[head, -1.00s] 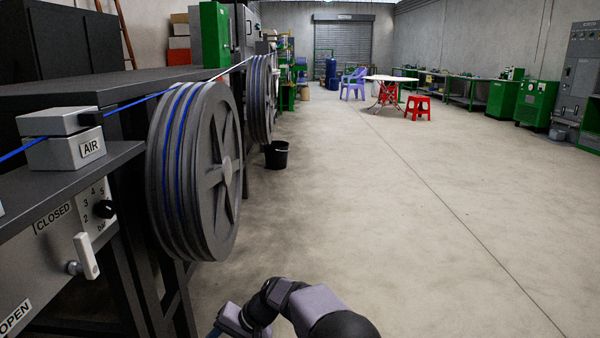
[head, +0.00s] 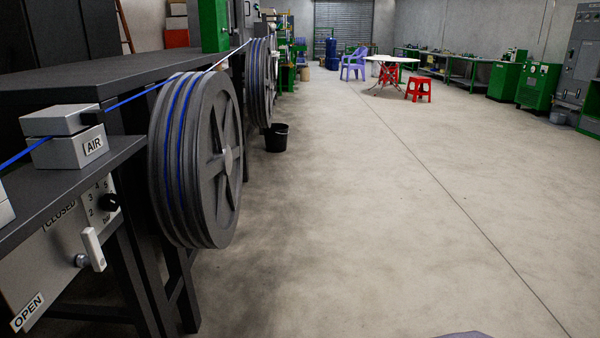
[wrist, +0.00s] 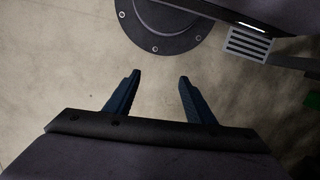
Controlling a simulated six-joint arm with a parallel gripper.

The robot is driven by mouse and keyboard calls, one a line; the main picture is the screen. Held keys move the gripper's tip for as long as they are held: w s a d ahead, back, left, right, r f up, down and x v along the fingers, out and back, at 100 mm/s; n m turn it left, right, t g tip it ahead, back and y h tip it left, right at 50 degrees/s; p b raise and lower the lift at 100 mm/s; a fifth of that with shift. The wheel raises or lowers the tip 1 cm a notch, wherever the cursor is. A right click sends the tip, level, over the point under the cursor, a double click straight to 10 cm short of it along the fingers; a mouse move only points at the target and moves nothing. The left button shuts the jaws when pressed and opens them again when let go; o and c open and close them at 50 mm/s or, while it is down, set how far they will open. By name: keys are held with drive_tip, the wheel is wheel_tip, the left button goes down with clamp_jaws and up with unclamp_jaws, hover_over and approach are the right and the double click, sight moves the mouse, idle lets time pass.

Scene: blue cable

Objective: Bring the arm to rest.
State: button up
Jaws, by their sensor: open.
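My gripper (wrist: 160,80) shows in the wrist view with its two dark blue fingers spread apart and nothing between them. Bare concrete floor lies behind the fingers. The gripper is out of the head view, where only a small grey-purple piece of my arm (head: 465,335) shows at the bottom edge. The blue cable (head: 135,98) runs from the grey AIR block (head: 65,150) over the large grooved wheel (head: 195,160) and on towards a second wheel (head: 261,85).
The dark bench (head: 60,85) and its panel with a white lever (head: 93,248) stand at the left. A black bucket (head: 276,138) is on the floor beyond the wheel. A red stool (head: 419,90) and a white table (head: 392,58) stand far back. The floor at centre and right is clear.

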wheel_tip(320, 180, up, 42)
drive_tip(key=w+d+m+t+p, duration=0.1)
drive_tip(key=w+d+p, duration=0.1)
drive_tip(key=p, duration=3.7)
drive_tip(key=shift+w+r+t, duration=0.15)
drive_tip(key=shift+w+t, duration=0.15)
drive_tip(key=shift+w, duration=0.05)
